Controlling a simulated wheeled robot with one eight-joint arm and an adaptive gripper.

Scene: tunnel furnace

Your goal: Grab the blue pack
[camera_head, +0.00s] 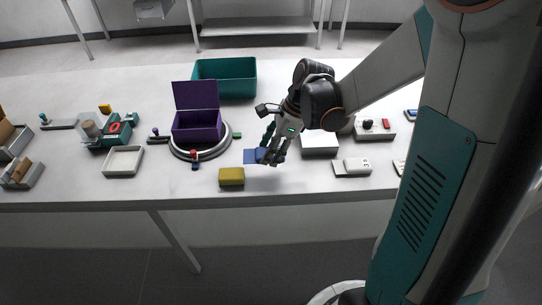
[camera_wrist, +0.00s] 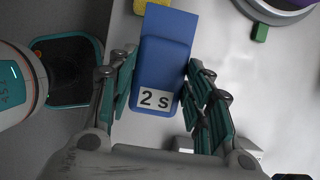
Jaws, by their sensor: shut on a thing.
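The blue pack (camera_wrist: 163,60) is between the two teal fingers of my gripper (camera_wrist: 160,90) in the wrist view. It has a white label reading "2 s" at its near end. My gripper is shut on it. In the head view my gripper (camera_head: 272,150) is low over the table near its front, and the blue pack (camera_head: 250,156) sticks out to the left of the fingers. I cannot tell whether the pack touches the table.
A yellow block (camera_head: 231,176) lies in front of the pack near the table's front edge. An open purple box (camera_head: 197,127) stands on a round base at the left, with a green bin (camera_head: 248,84) behind. A white block (camera_head: 319,143) and small devices (camera_head: 352,167) are at the right.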

